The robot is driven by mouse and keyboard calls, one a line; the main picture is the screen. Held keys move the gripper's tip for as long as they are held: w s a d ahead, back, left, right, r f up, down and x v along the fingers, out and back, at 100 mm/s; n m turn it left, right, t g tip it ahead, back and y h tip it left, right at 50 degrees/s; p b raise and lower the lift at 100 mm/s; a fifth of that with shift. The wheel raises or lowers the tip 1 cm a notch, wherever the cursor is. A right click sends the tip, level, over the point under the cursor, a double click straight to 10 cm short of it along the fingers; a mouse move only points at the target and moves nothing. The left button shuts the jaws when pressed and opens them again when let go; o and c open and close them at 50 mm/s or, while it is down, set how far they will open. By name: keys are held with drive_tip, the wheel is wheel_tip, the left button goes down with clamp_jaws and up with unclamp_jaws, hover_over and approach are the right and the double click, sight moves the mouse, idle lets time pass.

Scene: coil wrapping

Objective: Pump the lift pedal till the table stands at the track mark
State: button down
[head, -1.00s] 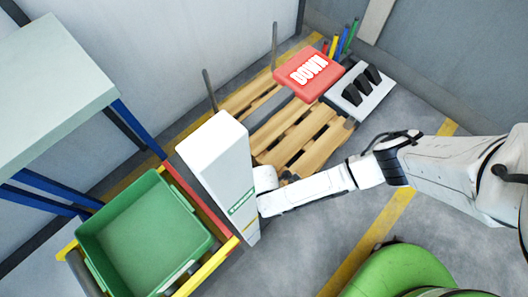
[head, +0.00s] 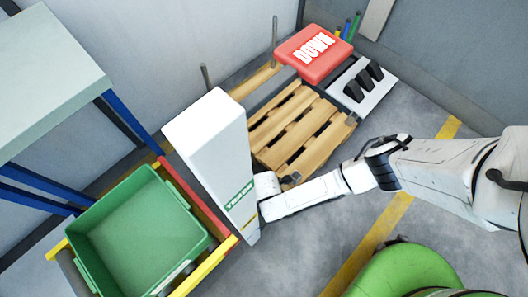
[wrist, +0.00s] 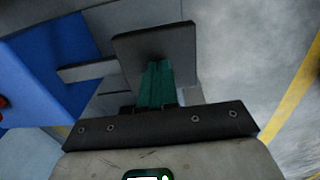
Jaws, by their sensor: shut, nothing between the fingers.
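The pallet (head: 290,130) lies behind the tall white box (head: 208,125). A red box marked DOWN (head: 313,53) is at its far side. My arm reaches left to the white box, and its end is hidden there in the head view. In the wrist view my gripper (wrist: 157,65) shows shut, its teal fingers together and empty. They point at a grey plate (wrist: 150,42), which may be the pedal. I cannot tell whether they touch it.
A green crate (head: 92,255) sits in a red and yellow frame at left. A pale table (head: 45,60) with blue legs stands behind it. A box with black pieces (head: 360,85) is right of the pallet. Walls close off the back. The floor at right is clear.

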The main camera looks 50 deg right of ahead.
drive_tip(key=shift+s+f, duration=0.2)
drive_tip(key=shift+f, duration=0.35)
drive_tip(key=f+b, duration=0.3)
drive_tip(key=shift+s+f+t+b, duration=0.25)
drive_tip(key=shift+f+t+b, duration=0.1)
drive_tip(key=shift+t+b, duration=0.05)
drive_tip(key=shift+s+f, duration=0.15)
drive_tip(key=shift+a+f, duration=0.1)
drive_tip(key=shift+a, duration=0.05)
drive_tip(key=shift+s+a+r+p, duration=0.1)
drive_tip(key=shift+s+r+p, duration=0.05)
drive_tip(key=shift+r+p, duration=0.6)
drive_tip(key=s+r+p, duration=0.3)
drive_tip(key=r+p, duration=0.5)
drive_tip(key=r, duration=0.5)
drive_tip(key=shift+d, duration=0.2)
